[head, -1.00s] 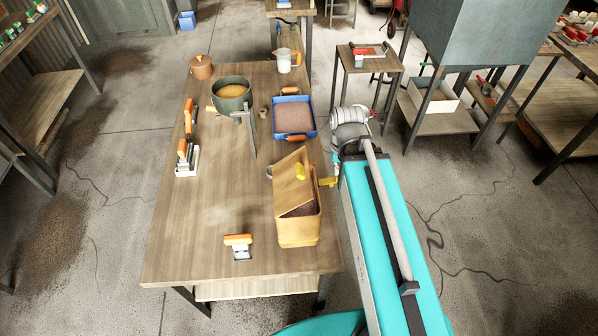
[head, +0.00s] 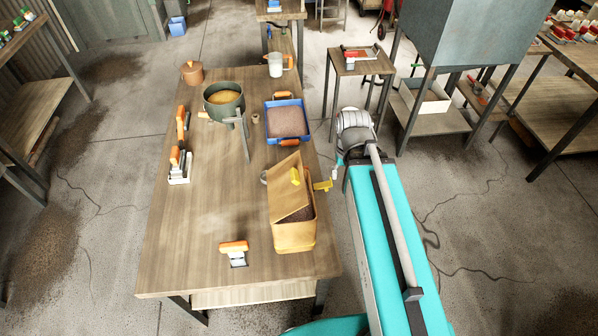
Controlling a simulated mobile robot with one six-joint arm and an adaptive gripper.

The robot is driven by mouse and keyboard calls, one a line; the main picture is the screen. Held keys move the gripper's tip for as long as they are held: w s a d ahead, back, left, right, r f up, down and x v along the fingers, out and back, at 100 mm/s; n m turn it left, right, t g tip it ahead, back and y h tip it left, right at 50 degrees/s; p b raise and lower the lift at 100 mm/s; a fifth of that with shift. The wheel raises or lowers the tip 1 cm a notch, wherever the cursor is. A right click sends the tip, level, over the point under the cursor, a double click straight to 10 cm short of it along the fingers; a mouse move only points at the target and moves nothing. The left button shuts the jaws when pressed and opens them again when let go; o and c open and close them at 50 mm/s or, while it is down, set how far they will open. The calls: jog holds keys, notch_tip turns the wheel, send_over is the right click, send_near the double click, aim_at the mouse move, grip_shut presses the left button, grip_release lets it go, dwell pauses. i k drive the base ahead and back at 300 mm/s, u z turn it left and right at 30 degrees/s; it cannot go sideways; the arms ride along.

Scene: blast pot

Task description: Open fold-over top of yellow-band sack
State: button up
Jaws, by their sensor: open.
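The tan sack (head: 293,236) stands at the near right of the wooden table. Its fold-over top (head: 288,194) is raised and leans up at a slant, and dark brown grains (head: 299,214) show in the mouth. A yellow tab (head: 296,176) is on the flap's face, and another yellow piece (head: 323,185) sticks out to the right of it. My gripper (head: 336,173) is small in view, just right of the flap at the table's right edge. It looks apart from the sack and holds nothing I can see. Its fingertips are hard to make out.
On the table (head: 195,245) are a green pot (head: 224,111), a blue tray (head: 270,134) of grains, an orange-handled tool (head: 234,247) left of the sack, and brushes (head: 180,165) on the left. A small side table (head: 360,62) stands beyond my arm. The table's middle left is clear.

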aim_at(287, 192)
jog(key=z, duration=0.35)
jog(key=k, duration=1.55)
jog(key=u, duration=0.45)
jog(key=i, duration=1)
jog(key=u, duration=0.05)
